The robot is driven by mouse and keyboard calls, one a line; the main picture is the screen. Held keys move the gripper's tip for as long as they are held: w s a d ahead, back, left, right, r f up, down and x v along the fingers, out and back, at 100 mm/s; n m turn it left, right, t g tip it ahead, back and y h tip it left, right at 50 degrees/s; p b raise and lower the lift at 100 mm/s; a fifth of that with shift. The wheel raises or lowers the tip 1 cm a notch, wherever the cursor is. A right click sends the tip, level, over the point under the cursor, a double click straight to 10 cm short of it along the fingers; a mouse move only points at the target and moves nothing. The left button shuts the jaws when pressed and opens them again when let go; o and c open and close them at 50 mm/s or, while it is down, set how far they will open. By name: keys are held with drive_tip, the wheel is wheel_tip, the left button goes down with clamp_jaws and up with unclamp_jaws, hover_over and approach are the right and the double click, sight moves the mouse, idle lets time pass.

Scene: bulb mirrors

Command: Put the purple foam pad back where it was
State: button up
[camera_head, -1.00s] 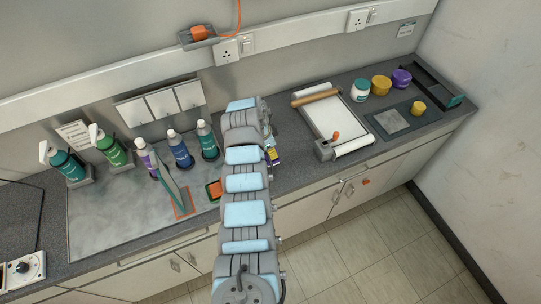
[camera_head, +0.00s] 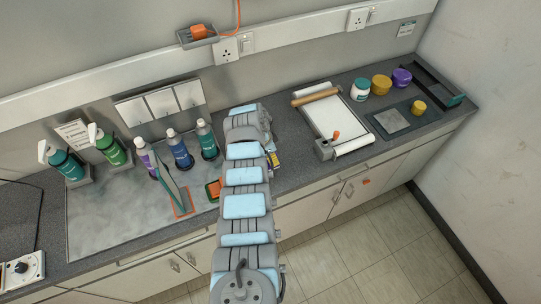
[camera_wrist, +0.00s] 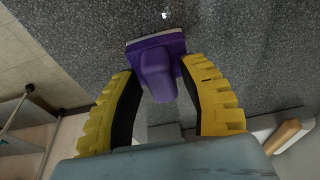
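The purple foam pad (camera_wrist: 158,72), a flat pad with a raised purple grip block, shows in the wrist view above the speckled grey counter. My gripper (camera_wrist: 160,72) has its two yellow, dark-lined fingers apart, one on each side of the purple block. Narrow gaps seem to show between the block and the fingers, so they look open around it rather than closed on it. Whether the pad's underside touches the counter is hard to tell. In the head view my arm hides most of the gripper (camera_head: 274,160) and the pad, at the counter's front part.
Left of my arm are a small green tray with an orange item (camera_head: 213,190), an upright glass plate (camera_head: 173,192) and several bottles (camera_head: 180,150). To the right are a roller board (camera_head: 326,118), jars (camera_head: 381,85) and a dark mat (camera_head: 402,120). Counter between arm and board is clear.

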drive_tip(key=shift+r, duration=0.25)
